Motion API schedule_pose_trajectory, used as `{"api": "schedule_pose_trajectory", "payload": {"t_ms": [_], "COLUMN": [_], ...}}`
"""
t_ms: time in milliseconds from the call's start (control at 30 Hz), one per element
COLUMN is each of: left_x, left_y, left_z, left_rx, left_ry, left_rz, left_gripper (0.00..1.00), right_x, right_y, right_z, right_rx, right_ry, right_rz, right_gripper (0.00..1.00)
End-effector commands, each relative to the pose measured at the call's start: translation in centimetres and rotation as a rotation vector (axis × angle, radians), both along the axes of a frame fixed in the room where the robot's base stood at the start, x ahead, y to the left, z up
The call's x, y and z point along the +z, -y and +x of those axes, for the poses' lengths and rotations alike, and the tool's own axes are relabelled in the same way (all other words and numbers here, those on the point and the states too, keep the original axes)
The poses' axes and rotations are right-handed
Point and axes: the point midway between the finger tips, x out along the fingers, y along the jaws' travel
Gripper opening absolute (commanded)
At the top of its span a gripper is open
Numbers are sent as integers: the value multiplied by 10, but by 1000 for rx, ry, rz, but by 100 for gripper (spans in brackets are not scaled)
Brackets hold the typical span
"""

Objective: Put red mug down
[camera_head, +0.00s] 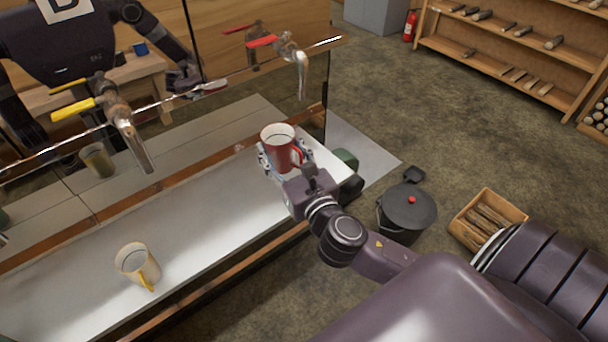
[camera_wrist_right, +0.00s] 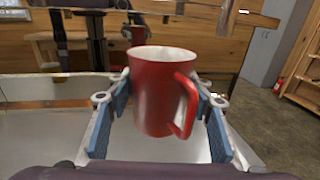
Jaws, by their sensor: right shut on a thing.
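The red mug (camera_head: 279,147) with a white inside is upright at the far right end of the long metal pan (camera_head: 205,225). My right gripper (camera_head: 283,161) is shut on its body, with the handle pointing toward the right. In the right wrist view the red mug (camera_wrist_right: 160,95) stands between the two blue-padded fingers (camera_wrist_right: 158,112), handle toward the camera and right. Whether its base touches the metal is not clear. A cream mug (camera_head: 135,262) with a yellow handle stands apart on the pan at the lower left. My left gripper is not in view.
A red-handled tap (camera_head: 292,52) and a yellow-handled tap (camera_head: 122,125) overhang the pan at the back, before a reflective panel. Bare metal lies between the mugs. A black lidded pot (camera_head: 408,210) and a wood crate (camera_head: 487,218) stand on the floor right.

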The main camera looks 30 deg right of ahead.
Motion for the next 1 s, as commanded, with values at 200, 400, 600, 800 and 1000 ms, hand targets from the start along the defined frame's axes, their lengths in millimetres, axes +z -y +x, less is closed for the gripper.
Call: {"api": "schedule_pose_trajectory", "payload": {"t_ms": [200, 400, 600, 800, 1000], "left_x": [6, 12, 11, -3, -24], "left_y": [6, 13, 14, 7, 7], "left_z": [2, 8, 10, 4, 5], "left_rx": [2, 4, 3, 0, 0], "left_ry": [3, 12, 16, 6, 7], "left_rz": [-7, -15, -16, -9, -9], "left_gripper": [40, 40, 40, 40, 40], "right_x": [10, 27, 28, -23, -78], "right_y": [58, 92, 107, 108, 107], "right_z": [46, 63, 64, 64, 64], "right_rx": [-88, -151, -194, -197, -196], "right_ry": [5, 14, 13, 9, 12], "right_rz": [27, 41, 26, 28, 27], "right_gripper": [20, 20, 20, 20, 20]}}
